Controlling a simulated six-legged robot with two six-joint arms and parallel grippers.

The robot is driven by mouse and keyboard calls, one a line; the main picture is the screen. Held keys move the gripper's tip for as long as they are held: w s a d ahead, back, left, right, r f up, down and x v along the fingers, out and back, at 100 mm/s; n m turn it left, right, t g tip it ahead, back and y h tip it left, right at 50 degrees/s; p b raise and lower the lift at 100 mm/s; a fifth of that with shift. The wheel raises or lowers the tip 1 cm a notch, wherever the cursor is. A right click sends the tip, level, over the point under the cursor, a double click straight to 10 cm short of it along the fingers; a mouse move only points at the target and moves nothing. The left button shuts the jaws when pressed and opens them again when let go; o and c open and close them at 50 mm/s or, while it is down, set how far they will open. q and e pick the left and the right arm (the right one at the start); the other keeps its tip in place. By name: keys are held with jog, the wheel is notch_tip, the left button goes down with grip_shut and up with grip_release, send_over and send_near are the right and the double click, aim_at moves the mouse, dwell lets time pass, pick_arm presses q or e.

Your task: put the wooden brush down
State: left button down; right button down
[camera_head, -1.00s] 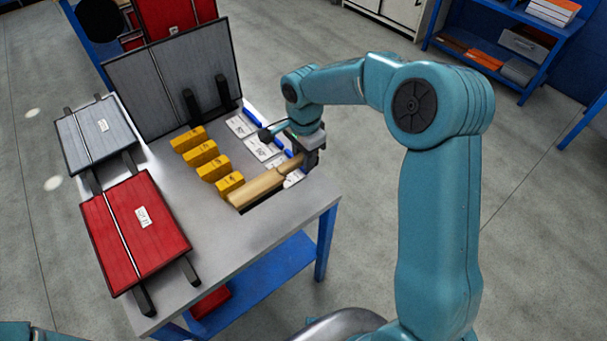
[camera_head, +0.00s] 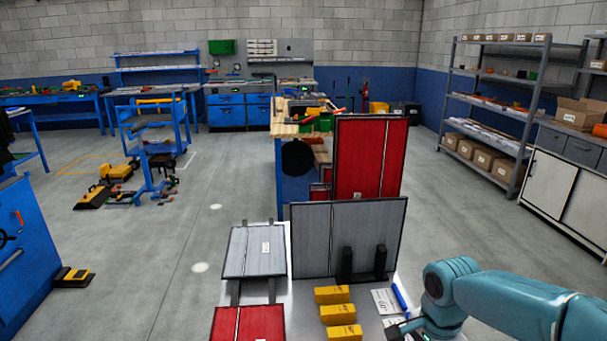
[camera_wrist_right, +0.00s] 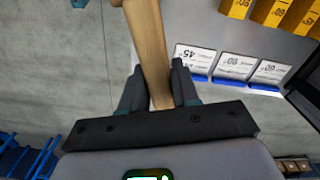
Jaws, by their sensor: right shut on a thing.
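The wooden brush (camera_wrist_right: 148,40) shows in the right wrist view as a pale wooden piece running up from between my right gripper's fingers. My right gripper (camera_wrist_right: 157,85) is shut on it. The brush's far end is cut off by the top of that view. I cannot tell whether it touches the table. My left gripper is in neither view.
Labelled white cards (camera_wrist_right: 193,58) lie on the grey tabletop near the brush. Several yellow blocks (camera_head: 338,313) stand in a row. A grey panel (camera_head: 325,235) stands upright behind them. A grey panel (camera_head: 245,250) and a red panel (camera_head: 228,325) lie at the left.

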jog(key=s+a+f+n, duration=0.1)
jog(key=a+f+n, duration=0.3)
jog(key=n, duration=0.9)
jog(key=shift+s+f, duration=0.25)
jog(key=shift+f, duration=0.55)
